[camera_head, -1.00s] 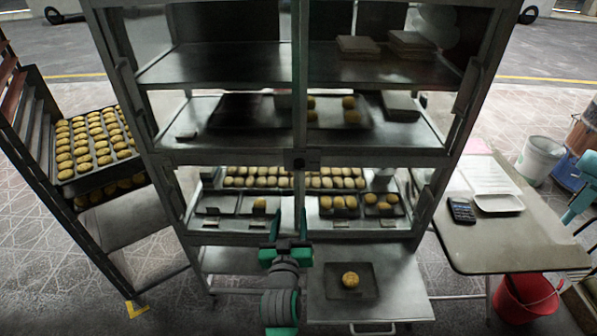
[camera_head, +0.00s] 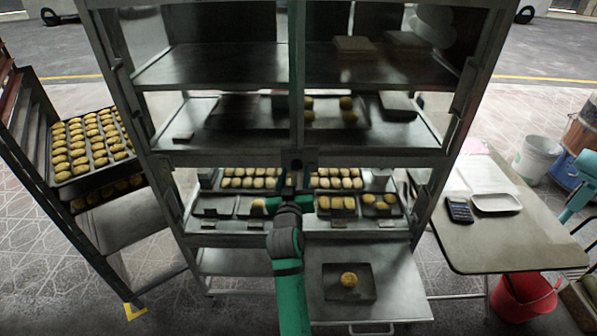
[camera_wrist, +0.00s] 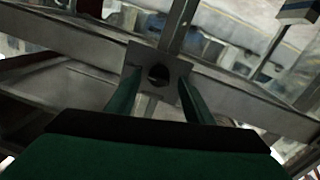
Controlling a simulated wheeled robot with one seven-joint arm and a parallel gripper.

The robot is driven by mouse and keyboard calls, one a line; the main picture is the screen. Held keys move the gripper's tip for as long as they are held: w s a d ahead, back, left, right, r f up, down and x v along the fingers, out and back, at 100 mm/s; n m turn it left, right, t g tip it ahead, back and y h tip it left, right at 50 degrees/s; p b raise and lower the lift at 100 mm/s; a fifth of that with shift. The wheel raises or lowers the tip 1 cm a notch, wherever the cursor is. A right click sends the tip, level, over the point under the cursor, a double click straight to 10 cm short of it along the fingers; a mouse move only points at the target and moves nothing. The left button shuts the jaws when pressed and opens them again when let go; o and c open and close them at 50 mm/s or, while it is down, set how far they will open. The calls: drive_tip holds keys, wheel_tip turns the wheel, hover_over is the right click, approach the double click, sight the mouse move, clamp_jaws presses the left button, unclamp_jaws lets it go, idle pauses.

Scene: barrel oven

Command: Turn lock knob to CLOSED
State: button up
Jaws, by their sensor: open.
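The lock knob (camera_head: 296,163) is a small dark piece at the middle of the cabinet's centre crossbar. In the wrist view the dark round knob (camera_wrist: 158,74) sits on a square metal plate (camera_wrist: 174,68), tilted in the picture. My gripper (camera_wrist: 158,88) is open, with one green finger on each side of the knob; I cannot tell whether they touch it. In the head view my gripper (camera_head: 289,184) is just below and in front of the knob, and its fingertips are hard to make out. I cannot read any CLOSED mark.
The glass-doored cabinet (camera_head: 400,158) holds trays of buns. A pull-out shelf (camera_head: 400,290) with one bun on a dark tray juts out below. A side table (camera_head: 500,235) with a calculator stands right, and a tray rack (camera_head: 110,235) stands left.

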drive_tip(key=shift+w+a, duration=0.15)
drive_tip(key=shift+w, duration=0.45)
drive_tip(key=shift+d, duration=0.2)
drive_tip(key=c, duration=1)
